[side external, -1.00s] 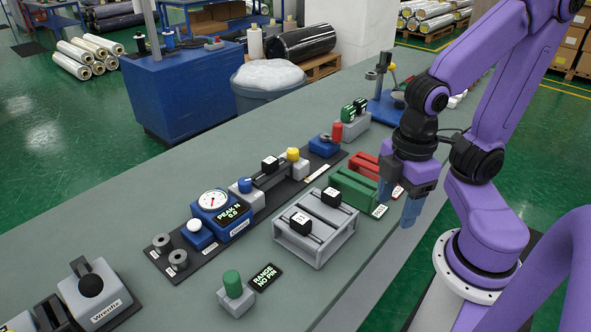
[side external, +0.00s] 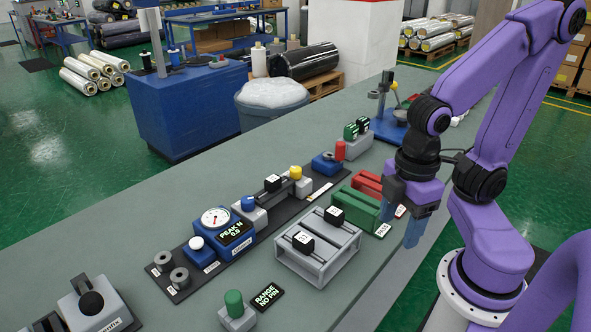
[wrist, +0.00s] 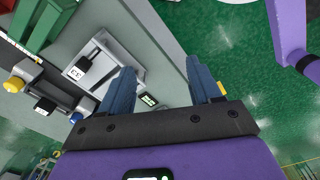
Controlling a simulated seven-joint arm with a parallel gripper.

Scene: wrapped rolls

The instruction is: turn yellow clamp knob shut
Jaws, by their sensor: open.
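The yellow clamp knob (side external: 295,172) sits on a small grey block at the far end of a grey fixture on the dark base strip. It also shows at the left edge of the wrist view (wrist: 14,84). A black labelled block (side external: 272,183) lies between it and a blue knob (side external: 248,203). My gripper (side external: 400,232) points down to the right of the knob, well apart from it, over the bench's near edge. Its two blue fingers are spread and empty, as the wrist view (wrist: 160,68) also shows. Which way the knob is turned cannot be made out.
A grey rack (side external: 318,270) with two black labelled blocks, a green holder (side external: 355,207) and a red holder (side external: 368,184) stand between my gripper and the fixture. A gauge box (side external: 228,235) and a red knob (side external: 340,150) flank the fixture. The bench (side external: 130,228) is clear behind.

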